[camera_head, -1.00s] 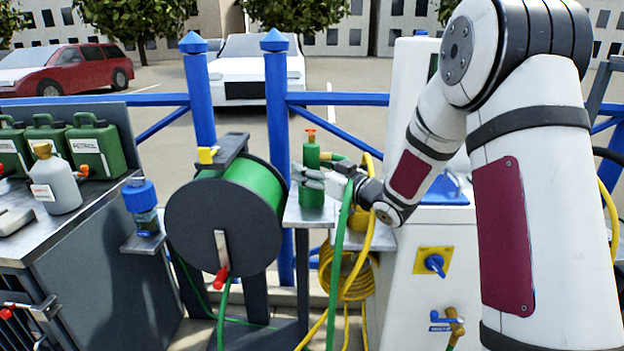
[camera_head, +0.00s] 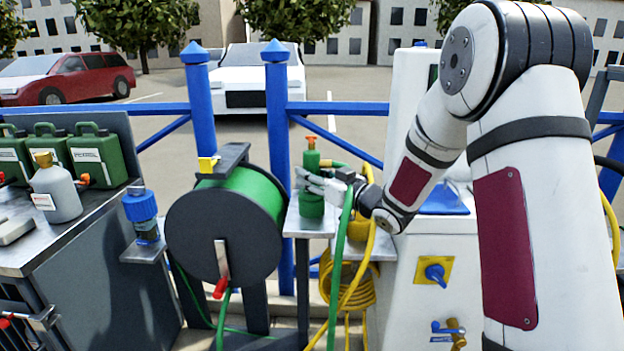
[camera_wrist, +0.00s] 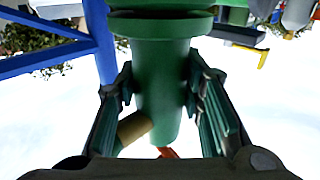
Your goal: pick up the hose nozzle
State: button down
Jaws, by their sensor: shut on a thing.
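The hose nozzle (camera_head: 312,205) is a green upright cylinder with an orange tip, at the small grey shelf right of the hose reel. My gripper (camera_head: 318,183) reaches in from the right with its fingers around the nozzle's body. In the wrist view, the nozzle (camera_wrist: 163,85) fills the space between the two dark fingers of my gripper (camera_wrist: 160,100), which is shut on it. A tan stub and a bit of orange show low on it. I cannot tell whether its base touches the shelf.
The grey shelf (camera_head: 308,229) is small. A green hose (camera_head: 340,260) hangs in front of my wrist, close to a coiled yellow hose (camera_head: 352,290). The reel (camera_head: 222,228) stands left, a white pedestal (camera_head: 415,300) right, and a blue fence post (camera_head: 276,110) behind.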

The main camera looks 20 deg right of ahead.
aim_at(316, 165)
jog(key=r, duration=0.1)
jog(key=r+p, duration=0.1)
jog(key=r, duration=0.1)
jog(key=shift+s+a+r, duration=0.15)
jog(key=shift+s+r, duration=0.05)
jog(key=s+a+r+p, duration=0.3)
jog(key=s+a, duration=0.5)
jog(key=s, duration=0.5)
jog(key=shift+r+p, duration=0.3)
jog(key=shift+r, duration=0.25)
